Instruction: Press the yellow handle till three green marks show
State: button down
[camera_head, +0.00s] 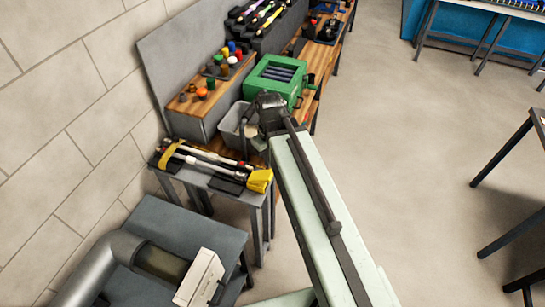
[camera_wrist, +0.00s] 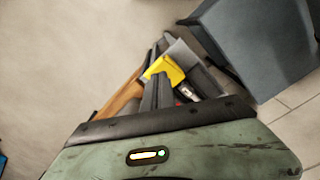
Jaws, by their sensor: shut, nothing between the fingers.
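A yellow handle (camera_head: 260,180) stands at the right front end of a small grey table, beside long brushes with white shafts. A yellow part, likely the same handle, shows in the wrist view (camera_wrist: 166,68), partly behind my dark fingers. My gripper (camera_head: 268,106) is up and beyond the handle in the head view, apart from it. In the wrist view its fingers (camera_wrist: 156,75) are together with nothing held. Whether they touch anything there cannot be told. Any marks near the handle are too small to make out.
A grey bin (camera_head: 230,128) and a green box (camera_head: 274,78) stand behind the small table, close to my gripper. A grey duct (camera_head: 92,268) with a white end box (camera_head: 201,278) lies on a front table. Open floor (camera_head: 420,170) lies to the right.

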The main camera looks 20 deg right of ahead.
jog(key=w+r+n+p, duration=0.3)
jog(key=r+n+p, duration=0.1)
jog(key=r+n, duration=0.2)
jog(key=shift+w+r+n, duration=0.3)
jog(key=shift+r, duration=0.2)
jog(key=shift+d+f, duration=0.1)
jog(key=b, duration=1)
send_over(270, 171)
jog(key=a, duration=0.1)
jog(key=f, duration=0.6)
jog(key=w+f, duration=0.1)
jog(key=f, duration=0.3)
jog(key=shift+a, duration=0.1)
jog(key=f+b, duration=0.1)
jog(key=d+f+b, duration=0.1)
jog(key=s+f+b, duration=0.1)
jog(key=shift+s+d+f, duration=0.1)
jog(key=shift+d, duration=0.25)
